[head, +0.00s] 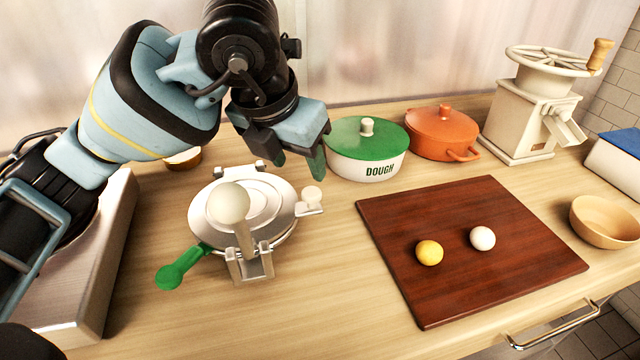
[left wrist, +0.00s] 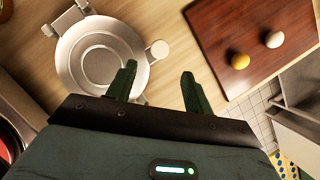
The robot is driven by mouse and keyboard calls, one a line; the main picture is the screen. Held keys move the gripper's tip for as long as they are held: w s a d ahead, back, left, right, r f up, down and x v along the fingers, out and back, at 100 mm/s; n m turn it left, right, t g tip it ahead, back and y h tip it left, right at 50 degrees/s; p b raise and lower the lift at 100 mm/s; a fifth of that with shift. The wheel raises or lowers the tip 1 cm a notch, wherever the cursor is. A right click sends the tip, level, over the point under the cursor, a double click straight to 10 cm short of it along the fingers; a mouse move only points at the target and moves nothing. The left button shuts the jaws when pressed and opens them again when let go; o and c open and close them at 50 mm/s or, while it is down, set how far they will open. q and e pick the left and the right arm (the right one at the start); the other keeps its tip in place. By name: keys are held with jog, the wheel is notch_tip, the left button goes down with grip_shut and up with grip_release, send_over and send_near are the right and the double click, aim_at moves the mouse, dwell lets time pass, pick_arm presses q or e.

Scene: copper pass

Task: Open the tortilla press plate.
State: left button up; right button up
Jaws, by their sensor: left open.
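The tortilla press (head: 263,202) stands on the wooden counter at the left in the head view, its round metal plate lying flat. A pale round-knobbed lever (head: 232,205) rises at its front, a green handle (head: 183,268) sticks out to the front left, and a small pale knob (head: 312,196) sits at its right edge. In the left wrist view the press plate (left wrist: 100,62) and its side knob (left wrist: 159,49) show beyond the fingers. My left gripper (head: 300,160) is open and empty, above and behind the side knob. My right gripper is not in view.
A white dough pot with green lid (head: 366,150) and an orange pot (head: 442,133) stand behind, close to my left gripper. A brown board (head: 470,255) with a yellow ball (head: 429,252) and a white ball (head: 482,238) lies right. A grinder (head: 535,105) stands at the back.

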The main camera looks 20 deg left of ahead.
aim_at(311, 192)
pick_arm(q)
jog(key=shift+w+f, duration=0.15)
jog(key=shift+w, duration=0.05)
jog(key=shift+f, duration=0.15)
jog(key=shift+x, duration=3.75)
grip_shut()
